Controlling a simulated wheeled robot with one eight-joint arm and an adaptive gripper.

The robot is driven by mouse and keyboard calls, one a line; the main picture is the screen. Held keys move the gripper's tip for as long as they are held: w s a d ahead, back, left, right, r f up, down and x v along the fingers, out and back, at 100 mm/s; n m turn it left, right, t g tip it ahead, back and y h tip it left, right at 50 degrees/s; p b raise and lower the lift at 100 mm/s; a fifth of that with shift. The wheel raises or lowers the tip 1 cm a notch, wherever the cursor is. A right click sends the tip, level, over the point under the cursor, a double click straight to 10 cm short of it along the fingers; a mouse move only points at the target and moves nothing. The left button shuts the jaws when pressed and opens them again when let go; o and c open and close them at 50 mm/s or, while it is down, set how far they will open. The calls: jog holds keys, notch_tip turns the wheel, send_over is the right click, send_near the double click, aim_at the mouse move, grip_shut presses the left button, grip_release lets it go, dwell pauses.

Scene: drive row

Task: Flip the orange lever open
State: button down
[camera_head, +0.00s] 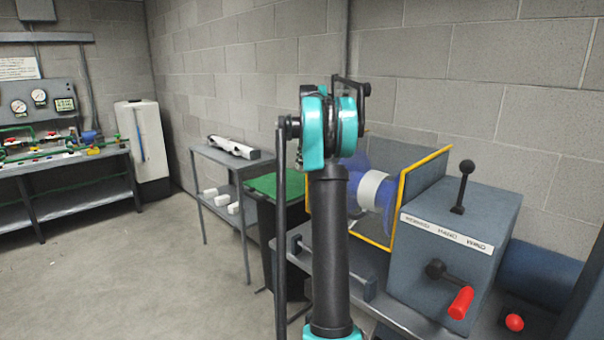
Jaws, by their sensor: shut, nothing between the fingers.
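I cannot make out a clearly orange lever. A red-handled crank lever (461,303) sits on the front of the grey machine housing (462,240) at the right, its handle hanging down. A black ball-topped lever (463,187) stands upright on top of that housing. Small coloured valve handles (50,136) show on the pipe bench at the far left, too small to tell apart well. My arm, with a black tube and teal joint, rises in the middle and hides part of the machine. My gripper is not recognisable in this view.
A yellow-edged guard (402,190) stands beside the housing, around a blue and white spindle part. A red button (514,322) is at the lower right. A grey side table (203,152), a green-topped bin (275,185) and a white cabinet (143,145) line the walls. The left floor is clear.

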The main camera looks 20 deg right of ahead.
jog(key=shift+w+d+r, duration=0.1)
jog(key=shift+d+r, duration=0.25)
jog(key=shift+r, duration=0.45)
jog(key=shift+d+r, duration=0.35)
jog(key=shift+r, duration=0.5)
jog(key=shift+w+d+r, duration=0.1)
jog(key=shift+d+r, duration=0.25)
jog(key=shift+r, duration=0.45)
